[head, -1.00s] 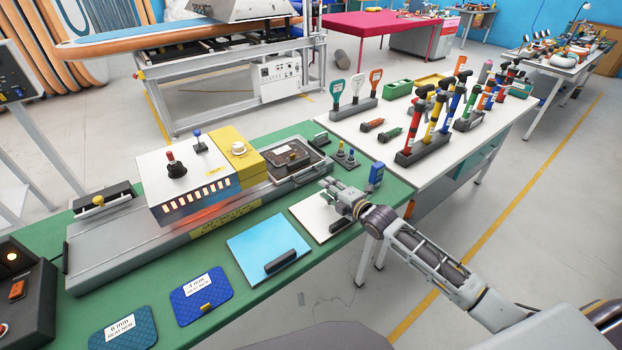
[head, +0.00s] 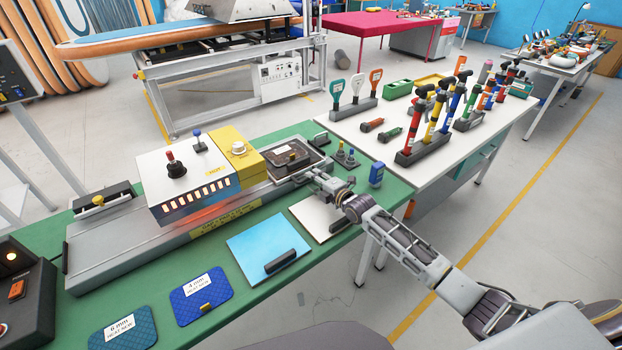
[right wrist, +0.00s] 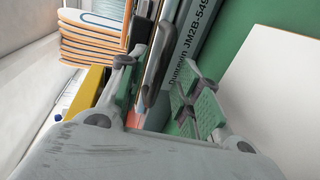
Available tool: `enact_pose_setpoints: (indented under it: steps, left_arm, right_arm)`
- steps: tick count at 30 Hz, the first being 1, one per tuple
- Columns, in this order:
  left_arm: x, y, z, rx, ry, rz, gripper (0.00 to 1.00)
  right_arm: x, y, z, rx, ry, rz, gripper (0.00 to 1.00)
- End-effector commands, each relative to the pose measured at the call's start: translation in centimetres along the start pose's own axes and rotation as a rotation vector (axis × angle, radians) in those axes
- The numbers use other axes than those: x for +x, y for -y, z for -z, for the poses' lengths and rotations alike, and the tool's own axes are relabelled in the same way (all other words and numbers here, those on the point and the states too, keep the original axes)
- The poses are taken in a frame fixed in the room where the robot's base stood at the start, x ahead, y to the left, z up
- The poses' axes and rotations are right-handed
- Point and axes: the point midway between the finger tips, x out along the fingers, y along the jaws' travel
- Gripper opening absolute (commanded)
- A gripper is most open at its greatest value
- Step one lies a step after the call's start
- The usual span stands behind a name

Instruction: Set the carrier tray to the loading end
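The carrier tray (head: 275,173) is a grey metal tray with a dark panel in it, at the right end of the long grey machine bed (head: 120,262), just right of the yellow housing. My right gripper (head: 314,177) is at the tray's near right corner. In the right wrist view the right gripper (right wrist: 160,92) is open, its green-padded fingers apart. A dark bar-shaped handle (right wrist: 155,65) shows between and beyond the fingers; I cannot tell whether they touch it. My left gripper is not in view.
The white and yellow heater housing (head: 190,180) spans the bed. A pale sheet (head: 308,222) and a blue sheet (head: 262,245) lie in front on the green bench. A blue device (head: 376,174) and small coloured-top posts (head: 346,158) stand right of the tray.

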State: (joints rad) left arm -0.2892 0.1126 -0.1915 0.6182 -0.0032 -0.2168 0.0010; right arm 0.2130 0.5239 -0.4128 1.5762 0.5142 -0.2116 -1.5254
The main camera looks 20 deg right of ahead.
Motion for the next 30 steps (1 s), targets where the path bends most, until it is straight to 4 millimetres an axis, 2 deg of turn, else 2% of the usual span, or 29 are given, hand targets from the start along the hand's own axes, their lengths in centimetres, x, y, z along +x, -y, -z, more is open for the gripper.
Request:
enact_pose_setpoints:
  steps: [10,24,30]
  left_arm:
    - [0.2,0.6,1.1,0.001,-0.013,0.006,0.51]
    - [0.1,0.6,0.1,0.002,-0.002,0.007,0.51]
    - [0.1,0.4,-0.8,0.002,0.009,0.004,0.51]
  right_arm:
    - [2.3,0.0,0.0,0.002,0.000,0.000,0.34]
    - [2.8,0.0,0.0,0.000,0.000,0.001,0.34]
    - [2.8,0.0,0.0,0.000,0.000,0.001,0.08]
